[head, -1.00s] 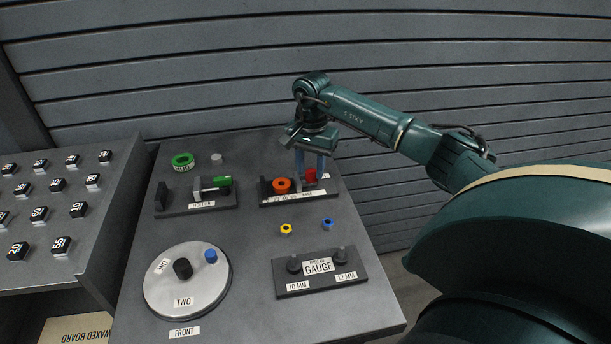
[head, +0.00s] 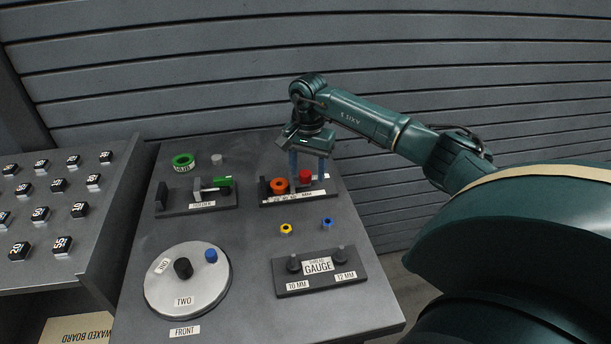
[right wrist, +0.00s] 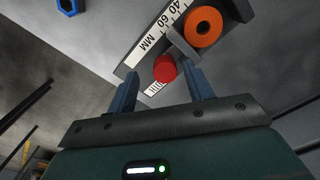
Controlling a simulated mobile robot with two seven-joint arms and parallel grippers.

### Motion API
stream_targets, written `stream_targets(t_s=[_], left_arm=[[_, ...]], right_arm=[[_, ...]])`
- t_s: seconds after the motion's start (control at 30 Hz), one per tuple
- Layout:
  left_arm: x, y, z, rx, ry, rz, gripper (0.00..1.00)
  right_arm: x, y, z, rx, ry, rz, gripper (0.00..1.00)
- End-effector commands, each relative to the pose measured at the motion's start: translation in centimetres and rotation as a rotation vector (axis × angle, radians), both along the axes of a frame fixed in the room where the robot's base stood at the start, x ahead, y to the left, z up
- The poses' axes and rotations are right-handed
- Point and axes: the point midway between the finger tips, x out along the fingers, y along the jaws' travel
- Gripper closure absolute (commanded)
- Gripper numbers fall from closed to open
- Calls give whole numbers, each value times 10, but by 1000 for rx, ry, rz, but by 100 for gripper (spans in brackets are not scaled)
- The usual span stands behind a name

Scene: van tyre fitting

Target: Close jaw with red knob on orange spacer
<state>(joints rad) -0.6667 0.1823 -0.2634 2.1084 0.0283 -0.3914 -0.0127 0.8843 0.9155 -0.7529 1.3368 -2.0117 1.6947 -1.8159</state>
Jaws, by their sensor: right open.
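The orange spacer (head: 278,186) is a ring on the dark caliper base at the back right of the panel. The red knob (head: 305,176) stands just right of it on the scale. In the right wrist view a dark jaw block lies against or very near the orange spacer (right wrist: 203,27); I cannot tell if they touch. My right gripper (head: 307,172) is open, with its blue fingers either side of the red knob. In the right wrist view the red knob (right wrist: 165,68) sits between the fingertips, apart from both. My left gripper is not in view.
A green-handled clamp (head: 212,186) and a green ring (head: 183,160) are to the left. Yellow (head: 286,229) and blue (head: 327,222) nuts lie in front, then the thread gauge block (head: 320,281). A round plate (head: 168,293) is front left.

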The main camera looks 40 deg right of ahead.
Motion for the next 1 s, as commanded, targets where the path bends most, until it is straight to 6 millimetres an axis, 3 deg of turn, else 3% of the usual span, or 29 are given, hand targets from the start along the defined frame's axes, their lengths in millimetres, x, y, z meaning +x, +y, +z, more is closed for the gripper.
stream_targets(t_s=[0.07, 0.8, 1.0], left_arm=[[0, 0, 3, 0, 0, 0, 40], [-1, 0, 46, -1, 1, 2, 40], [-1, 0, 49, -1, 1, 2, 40]], right_arm=[[-2, -3, -2, -10, 11, -7, 45], [-1, -2, 63, -5, 2, -5, 45], [-1, -2, 68, -4, 1, -4, 45]])
